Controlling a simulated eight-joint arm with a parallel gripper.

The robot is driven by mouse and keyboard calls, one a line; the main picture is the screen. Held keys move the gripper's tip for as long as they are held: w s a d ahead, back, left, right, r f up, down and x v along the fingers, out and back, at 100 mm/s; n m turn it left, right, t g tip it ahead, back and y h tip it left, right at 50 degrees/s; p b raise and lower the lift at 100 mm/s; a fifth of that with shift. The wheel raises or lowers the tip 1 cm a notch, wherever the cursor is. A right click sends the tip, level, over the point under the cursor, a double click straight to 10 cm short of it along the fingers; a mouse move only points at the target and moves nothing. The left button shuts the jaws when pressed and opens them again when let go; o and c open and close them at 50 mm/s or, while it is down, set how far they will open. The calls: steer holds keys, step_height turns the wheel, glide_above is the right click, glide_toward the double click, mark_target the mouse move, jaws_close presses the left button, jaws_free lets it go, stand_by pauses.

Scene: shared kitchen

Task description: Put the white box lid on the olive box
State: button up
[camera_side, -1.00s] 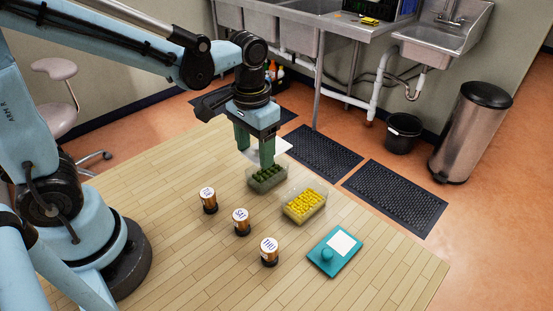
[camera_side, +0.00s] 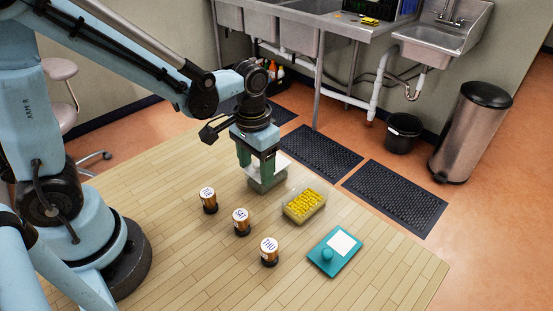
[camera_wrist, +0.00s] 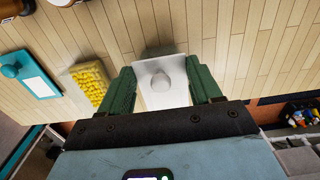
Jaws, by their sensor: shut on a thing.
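The white box lid (camera_wrist: 155,98), a flat plate with a round knob (camera_wrist: 162,82), lies between the green fingers of my gripper (camera_wrist: 163,88) in the wrist view. My gripper (camera_side: 260,172) is shut on it, with one finger on either side. In the side view the white lid (camera_side: 282,163) is over the olive box (camera_side: 267,188), partly behind the fingers. I cannot tell whether the lid touches the rim.
A clear box of yellow pieces (camera_side: 304,204) stands close on the right. A teal lid with a white panel and knob (camera_side: 335,250) lies nearer the front. Several labelled jars (camera_side: 241,222) stand to the left and front. The left front wood is clear.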

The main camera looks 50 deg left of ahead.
mark_target(256, 165)
steer(key=o, duration=1)
steer(key=shift+f, duration=0.1)
step_height(256, 165, up, 13)
steer(key=shift+s+a+f+t, duration=0.55)
steer(key=shift+a+t, duration=0.2)
steer(key=shift+t, duration=0.45)
steer(key=shift+s+a+f+t, duration=0.5)
steer(key=shift+s+a+t, duration=0.15)
steer(key=shift+t, duration=0.55)
steer(key=shift+s+a+f+t, duration=0.55)
steer(key=shift+a+t, duration=0.25)
steer(key=shift+t, duration=0.4)
steer(key=shift+r, duration=0.1)
